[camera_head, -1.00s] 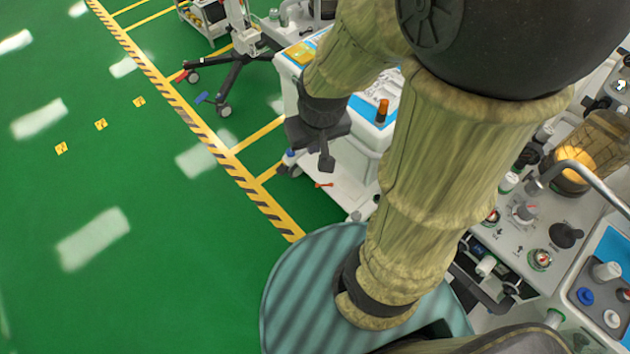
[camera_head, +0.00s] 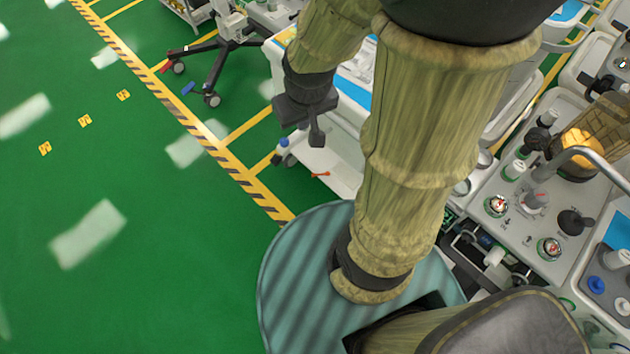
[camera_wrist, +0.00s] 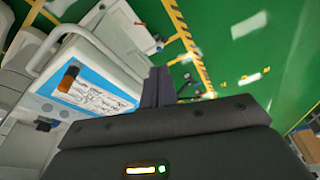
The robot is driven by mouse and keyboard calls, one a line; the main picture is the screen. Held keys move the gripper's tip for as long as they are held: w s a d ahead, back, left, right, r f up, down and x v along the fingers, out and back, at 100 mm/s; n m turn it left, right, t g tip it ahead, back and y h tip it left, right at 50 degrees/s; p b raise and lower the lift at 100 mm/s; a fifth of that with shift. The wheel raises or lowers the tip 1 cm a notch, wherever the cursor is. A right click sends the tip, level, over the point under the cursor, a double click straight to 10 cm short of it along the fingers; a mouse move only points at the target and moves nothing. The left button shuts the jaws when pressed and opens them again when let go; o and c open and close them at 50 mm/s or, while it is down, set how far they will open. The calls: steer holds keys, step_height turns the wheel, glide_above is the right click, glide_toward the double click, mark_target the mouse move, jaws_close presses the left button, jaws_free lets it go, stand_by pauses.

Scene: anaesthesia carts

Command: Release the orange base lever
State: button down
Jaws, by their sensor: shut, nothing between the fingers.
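In the wrist view my gripper (camera_wrist: 157,85) points past the cart's side toward the floor. A small reddish spot shows on the white base there, too small to identify surely. My arm hides much of the cart in the head view.
A wheeled stand (camera_head: 212,70) with dark legs and a blue pedal is at the upper left. A control panel (camera_head: 520,215) with knobs and a metal rail is on the right. The green floor (camera_head: 120,280) at left is open, crossed by a striped yellow line.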

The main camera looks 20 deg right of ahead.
steer(key=w+d+f+n+t+b, duration=0.1)
steer(key=w+d+f+n+b, duration=0.2)
steer(key=f+b, duration=0.85)
steer(key=w+d+f+n+t+b, duration=0.1)
steer(key=w+d+f+b, duration=0.55)
steer(key=f, duration=0.85)
steer(key=w+d+f+n+t+b, duration=0.1)
steer(key=w+f+n+b, duration=0.1)
steer(key=f+b, duration=1)
steer(key=w+d+f+n+y+b, duration=0.1)
steer(key=f+n+b, duration=0.2)
steer(key=f+b, duration=0.8)
steer(key=w+d+f+n+t+y+b, duration=0.1)
steer(key=f+b, duration=1)
steer(key=f, duration=1.1)
steer(key=shift+d+f+n, duration=0.4)
steer(key=shift+d+n, duration=0.2)
steer(key=shift+n, duration=0.4)
steer(key=shift+w, duration=0.1)
